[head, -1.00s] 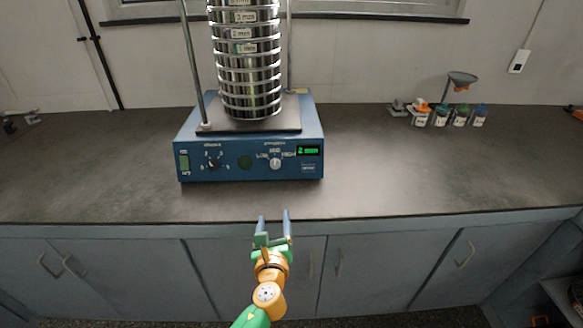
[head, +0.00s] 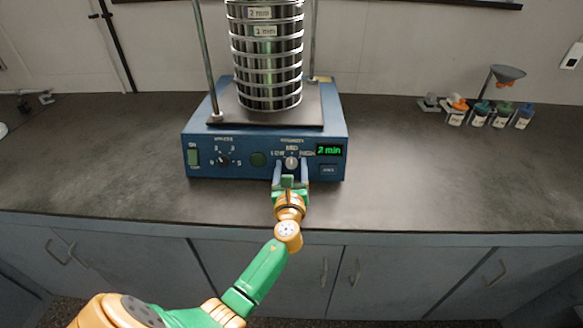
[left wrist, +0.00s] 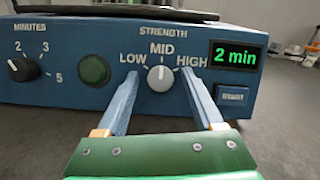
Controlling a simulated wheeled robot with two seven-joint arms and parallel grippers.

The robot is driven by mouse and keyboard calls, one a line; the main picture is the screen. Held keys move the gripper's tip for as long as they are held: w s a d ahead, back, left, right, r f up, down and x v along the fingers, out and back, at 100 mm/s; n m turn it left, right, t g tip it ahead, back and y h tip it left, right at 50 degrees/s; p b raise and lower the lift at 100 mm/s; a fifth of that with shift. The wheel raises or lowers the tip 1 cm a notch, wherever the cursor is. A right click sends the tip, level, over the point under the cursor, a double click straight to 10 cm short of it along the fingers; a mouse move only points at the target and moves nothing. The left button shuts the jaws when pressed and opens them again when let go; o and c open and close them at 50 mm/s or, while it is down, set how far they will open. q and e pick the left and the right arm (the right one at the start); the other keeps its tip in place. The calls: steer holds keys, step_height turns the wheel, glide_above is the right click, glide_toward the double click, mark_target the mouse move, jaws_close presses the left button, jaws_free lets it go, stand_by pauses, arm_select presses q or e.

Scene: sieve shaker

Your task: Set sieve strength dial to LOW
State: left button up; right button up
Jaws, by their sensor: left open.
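The blue sieve shaker (head: 235,168) stands on the counter with its front panel facing me. Its grey STRENGTH dial (left wrist: 160,79) sits below the MID label, with LOW to its left and HIGH to its right. The dial's white mark points up at MID. The dial also shows in the head view (head: 291,162). My left gripper (head: 291,168) is open at the panel. In the left wrist view its fingertips (left wrist: 159,77) lie either side of the dial, with gaps showing; I cannot tell how far they reach over it. My right gripper is not in view.
The minutes dial (left wrist: 20,70) and a green round button (left wrist: 94,70) are left of the STRENGTH dial. A display (left wrist: 235,55) reading 2 min is right of it. A sieve stack (head: 268,60) stands on top. Small jars (head: 480,115) stand at the right; the counter between is clear.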

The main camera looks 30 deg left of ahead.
arm_select(q)
steer(key=shift+w+a, duration=0.1)
steer(key=shift+w, duration=0.05)
jaws_close()
steer(key=shift+n, duration=0.3)
steer(key=n+y+b, duration=0.1)
steer(key=n, duration=0.1)
steer(key=shift+f+n+g, duration=0.1)
steer(key=shift+n+g, duration=0.2)
steer(key=shift+g, duration=0.1)
steer(key=n+g+b, duration=0.1)
steer(key=n, duration=0.2)
steer(key=shift+d+y, duration=0.2)
steer(key=shift+y, duration=0.2)
steer(key=n+g+b, duration=0.1)
steer(key=n, duration=0.3)
steer(key=shift+g, duration=0.3)
steer(key=shift+r+n+g, duration=0.15)
steer(key=shift+n+g, duration=0.15)
steer(key=shift+n, duration=0.7)
steer(key=shift+r+n+g, duration=0.1)
steer(key=shift+n+g, duration=0.2)
steer(key=shift+n, duration=0.7)
steer(key=shift+y, duration=0.3)
